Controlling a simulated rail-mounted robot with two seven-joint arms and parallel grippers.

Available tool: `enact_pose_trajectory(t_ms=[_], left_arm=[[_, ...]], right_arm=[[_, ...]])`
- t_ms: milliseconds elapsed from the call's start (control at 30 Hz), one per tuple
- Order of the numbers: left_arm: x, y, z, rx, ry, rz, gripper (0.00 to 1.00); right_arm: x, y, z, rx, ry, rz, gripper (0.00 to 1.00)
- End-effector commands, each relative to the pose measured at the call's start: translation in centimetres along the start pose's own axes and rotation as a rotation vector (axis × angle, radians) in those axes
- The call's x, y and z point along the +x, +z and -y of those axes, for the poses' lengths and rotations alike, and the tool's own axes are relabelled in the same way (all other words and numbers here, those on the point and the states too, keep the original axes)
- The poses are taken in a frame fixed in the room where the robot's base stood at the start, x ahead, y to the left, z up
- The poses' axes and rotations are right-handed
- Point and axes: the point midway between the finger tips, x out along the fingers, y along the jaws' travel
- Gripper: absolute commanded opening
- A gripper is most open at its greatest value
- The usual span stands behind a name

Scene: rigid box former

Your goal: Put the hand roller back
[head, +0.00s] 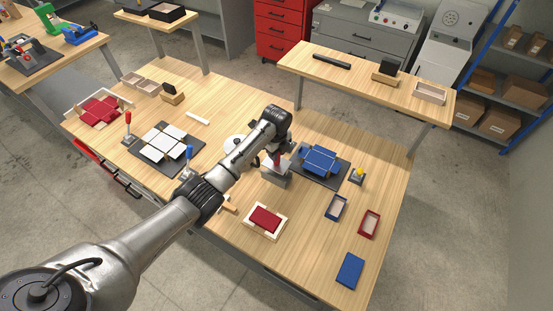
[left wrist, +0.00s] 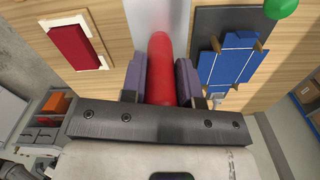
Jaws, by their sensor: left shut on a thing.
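My left gripper (head: 277,153) is over the middle of the workbench (head: 230,110), shut on the red handle of the hand roller (head: 277,160). In the left wrist view the red handle (left wrist: 160,70) lies between the two purple finger pads (left wrist: 160,82). A light grey metal block (head: 276,177) is directly below the gripper, and a grey surface shows past the handle in the left wrist view. I cannot tell whether the roller touches this block. The roller's far end is hidden. My right gripper is not in view.
Right of the gripper, a blue box blank (head: 319,161) lies on a dark plate (head: 332,181). A yellow-topped button (head: 359,174) stands beside it. In front are a red panel in a cream frame (head: 265,220), small trays (head: 336,207) and a blue lid (head: 350,270). White panels (head: 166,143) lie left.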

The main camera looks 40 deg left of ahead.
Motion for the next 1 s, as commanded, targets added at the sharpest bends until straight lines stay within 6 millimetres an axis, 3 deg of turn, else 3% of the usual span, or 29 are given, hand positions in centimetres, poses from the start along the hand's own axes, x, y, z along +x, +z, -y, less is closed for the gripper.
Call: enact_pose_trajectory(t_ms=[333, 967, 1000], left_arm=[[3.6, 0.0, 0.0, 0.0, 0.0, 0.0, 0.0], [4.7, 0.0, 0.0, 0.001, -0.001, 0.0, 0.0], [4.8, 0.0, 0.0, 0.001, 0.0, 0.0, 0.3]], right_arm=[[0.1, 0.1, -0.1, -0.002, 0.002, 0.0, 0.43], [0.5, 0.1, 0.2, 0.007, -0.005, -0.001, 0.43], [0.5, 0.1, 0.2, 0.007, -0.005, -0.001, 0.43]])
